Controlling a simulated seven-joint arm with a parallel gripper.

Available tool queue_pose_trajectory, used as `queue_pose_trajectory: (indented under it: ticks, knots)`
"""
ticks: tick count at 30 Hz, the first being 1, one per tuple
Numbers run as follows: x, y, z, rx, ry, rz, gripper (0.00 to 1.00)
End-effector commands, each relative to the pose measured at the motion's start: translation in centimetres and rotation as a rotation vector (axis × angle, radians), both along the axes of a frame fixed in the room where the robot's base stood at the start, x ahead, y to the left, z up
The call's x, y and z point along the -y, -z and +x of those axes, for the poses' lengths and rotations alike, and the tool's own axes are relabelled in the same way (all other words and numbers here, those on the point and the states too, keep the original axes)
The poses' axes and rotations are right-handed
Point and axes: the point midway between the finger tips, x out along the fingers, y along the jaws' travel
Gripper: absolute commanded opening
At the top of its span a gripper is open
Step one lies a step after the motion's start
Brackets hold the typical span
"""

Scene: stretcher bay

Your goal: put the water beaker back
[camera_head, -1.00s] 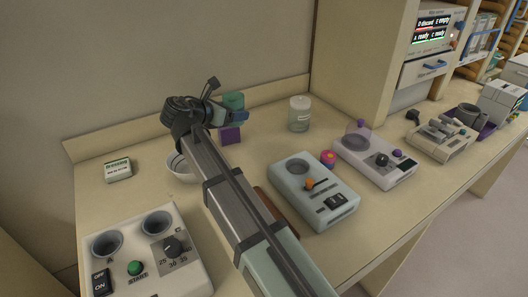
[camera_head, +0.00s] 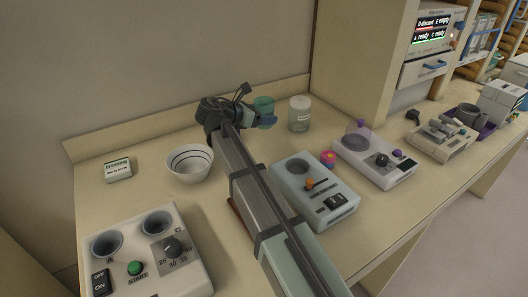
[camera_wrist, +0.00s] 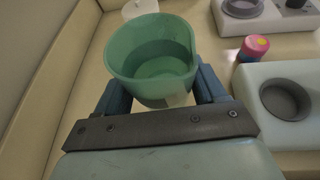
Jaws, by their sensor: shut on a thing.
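The green beaker (camera_wrist: 152,55) stands open-topped between the two blue fingers of my gripper (camera_head: 262,119) and is gripped by them. In the wrist view its inside shows; I cannot tell whether the paler level in it is water or the bottom. In the head view the beaker (camera_head: 264,103) shows behind the fingers, roughly upright near the back of the counter, left of a lidded jar. I cannot tell whether its base touches the counter.
The lidded jar (camera_head: 299,114) stands close to the right of the beaker. A striped white bowl (camera_head: 190,164) is left of my arm. A pale device with a round well (camera_head: 316,191) and a pink-purple piece (camera_head: 328,158) are to the right. A small box (camera_head: 118,170) lies far left.

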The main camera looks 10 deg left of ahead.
Motion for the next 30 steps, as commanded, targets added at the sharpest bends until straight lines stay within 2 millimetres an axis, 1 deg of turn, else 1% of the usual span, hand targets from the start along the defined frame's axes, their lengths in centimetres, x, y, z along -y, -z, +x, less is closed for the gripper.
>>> queue_pose_trajectory:
  ticks: [8, 18, 26, 30]
  knots:
    - [0.0, 1.9, 0.0, -0.001, 0.000, -0.001, 0.35]
    - [0.0, 6.6, 0.0, 0.000, -0.001, -0.002, 0.35]
    - [0.0, 8.3, 0.0, 0.000, -0.001, -0.002, 0.35]
    - [0.0, 10.0, 0.0, 0.000, -0.001, -0.002, 0.35]
